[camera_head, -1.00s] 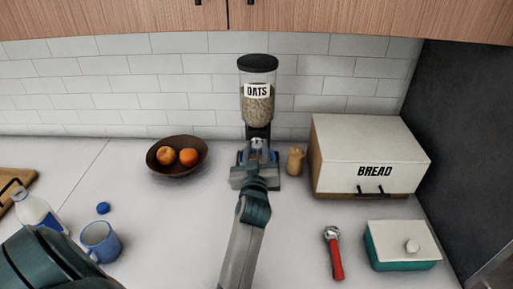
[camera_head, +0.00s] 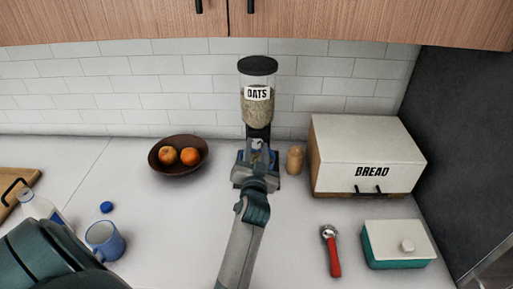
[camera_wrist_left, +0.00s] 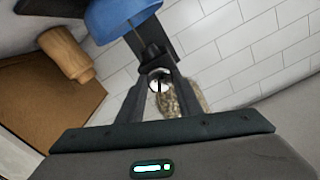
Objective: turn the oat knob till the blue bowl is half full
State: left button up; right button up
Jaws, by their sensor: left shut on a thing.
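The oat dispenser (camera_head: 257,103) stands against the tiled wall, a clear hopper with a black lid and an "OATS" label, partly filled with oats. My left gripper (camera_head: 257,150) is at its front, shut on the oat knob. The knob (camera_wrist_left: 158,80) shows as a pale round thing between the fingers in the left wrist view. The blue bowl (camera_wrist_left: 122,15) is at the dispenser's base, cut off by the top edge of that view. In the head view my gripper mostly hides it, and its fill level cannot be seen. My right gripper is not in view.
A fruit bowl (camera_head: 178,170) stands left of the dispenser, a wooden shaker (camera_head: 295,160) and bread box (camera_head: 362,150) right. A blue mug (camera_head: 105,240), bottle (camera_head: 42,206) and blue cap (camera_head: 106,207) lie front left; a red-handled tool (camera_head: 332,255) and teal butter dish (camera_head: 398,250) front right.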

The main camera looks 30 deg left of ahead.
pick_arm(q)
jog(key=shift+r, duration=0.1)
jog(key=o, duration=1)
jog(key=shift+o, duration=0.2)
